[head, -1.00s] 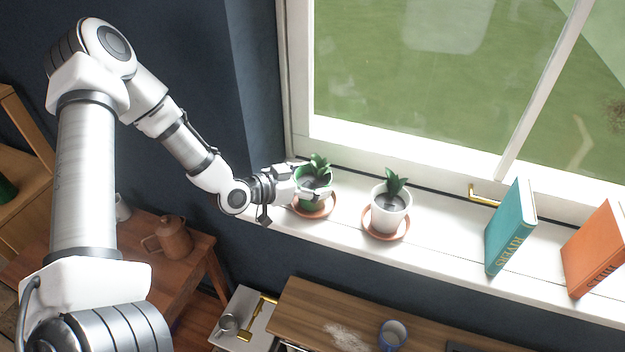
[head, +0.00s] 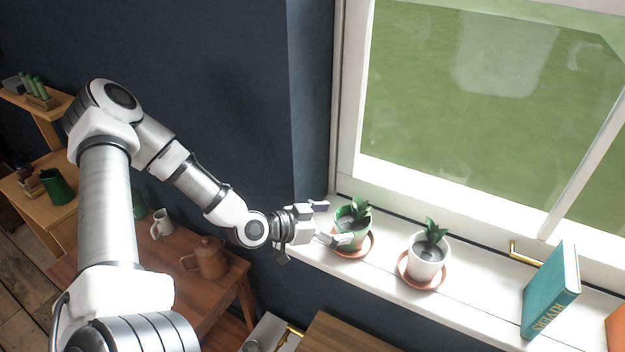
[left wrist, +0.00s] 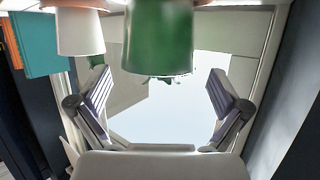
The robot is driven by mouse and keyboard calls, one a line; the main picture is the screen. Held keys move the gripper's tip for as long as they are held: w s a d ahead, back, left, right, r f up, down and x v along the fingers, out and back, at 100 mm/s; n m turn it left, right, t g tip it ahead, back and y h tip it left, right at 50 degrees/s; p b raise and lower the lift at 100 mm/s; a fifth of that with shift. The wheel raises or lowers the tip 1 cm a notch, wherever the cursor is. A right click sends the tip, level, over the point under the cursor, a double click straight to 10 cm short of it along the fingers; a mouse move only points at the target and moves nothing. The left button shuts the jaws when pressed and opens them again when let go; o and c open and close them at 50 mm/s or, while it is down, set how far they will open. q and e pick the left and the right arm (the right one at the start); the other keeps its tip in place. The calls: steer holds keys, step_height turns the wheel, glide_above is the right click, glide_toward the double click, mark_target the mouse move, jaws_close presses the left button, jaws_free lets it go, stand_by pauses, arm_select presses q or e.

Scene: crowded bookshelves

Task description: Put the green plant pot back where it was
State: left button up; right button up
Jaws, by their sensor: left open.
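The green plant pot (head: 350,233) holds a small leafy plant and stands upright on a terracotta saucer (head: 369,248) at the left end of the white windowsill. My left gripper (head: 330,222) is open and empty, just left of the pot, with its fingers pointing at it. In the left wrist view the green pot (left wrist: 158,38) hangs upside down at the top middle, beyond the spread fingers (left wrist: 158,92). My right gripper is not in view.
A white plant pot (head: 427,258) on its own saucer stands right of the green one. A teal book (head: 550,290) stands further right on the sill (head: 478,290). Below left is a wooden table with a brown pot (head: 208,258) and a white jug (head: 162,224).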

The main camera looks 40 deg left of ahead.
arm_select(q)
steer(key=r+p+v, duration=0.1)
steer(key=p+v, duration=0.5)
steer(key=p, duration=0.2)
steer(key=s+d+f+n+g+y, duration=0.2)
steer(key=s+d+f+g, duration=0.4)
steer(key=s, duration=0.3)
steer(key=s+d+f+n+g+y, duration=0.2)
steer(key=s+d+f+g, duration=0.4)
steer(key=s, duration=0.4)
step_height(320, 180, down, 3)
steer(key=shift+d+r+n+g+y, duration=0.15)
steer(key=shift+n+g+y, duration=0.15)
steer(key=shift+g+y, duration=0.2)
step_height(320, 180, down, 13)
steer(key=b, duration=1.3)
steer(key=shift+w+f, duration=0.2)
steer(key=shift+f, duration=0.05)
steer(key=shift+s, duration=0.1)
